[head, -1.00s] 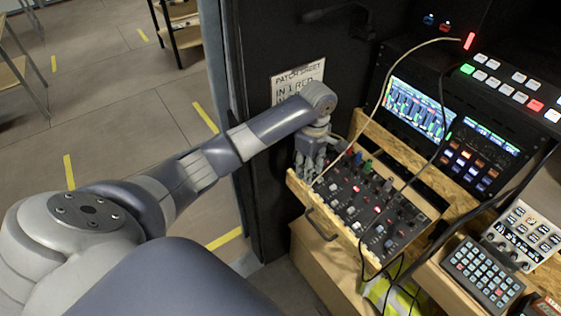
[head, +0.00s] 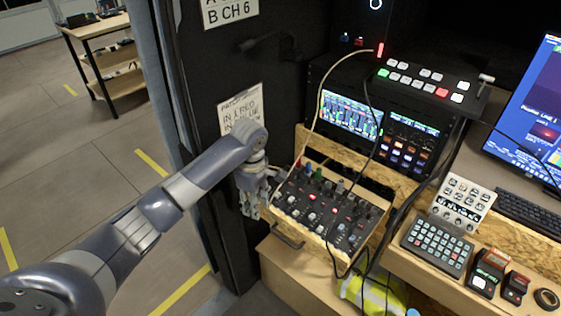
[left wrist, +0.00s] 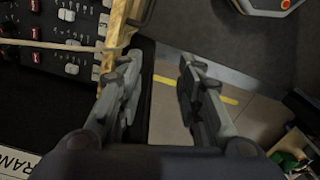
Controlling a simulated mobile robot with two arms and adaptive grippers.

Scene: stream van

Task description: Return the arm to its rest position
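My left arm reaches in from the left of the head view. Its gripper (head: 254,207) hangs pointing down beside the left end of the audio mixer (head: 325,213), near the edge of its wooden shelf. In the left wrist view the two fingers of this gripper (left wrist: 158,72) stand apart with floor showing between them. Nothing is held. The wrist view also shows part of the mixer (left wrist: 65,35) with its knobs and a cable at upper left. My right gripper is in neither view.
A dark wall with a patch sheet (head: 240,108) stands behind my left forearm. A pale cable (head: 320,97) runs past the mixer. A drawer handle (head: 288,238) sticks out below the mixer. A keypad (head: 437,246) stands to the right. Open floor (head: 80,185) lies at left.

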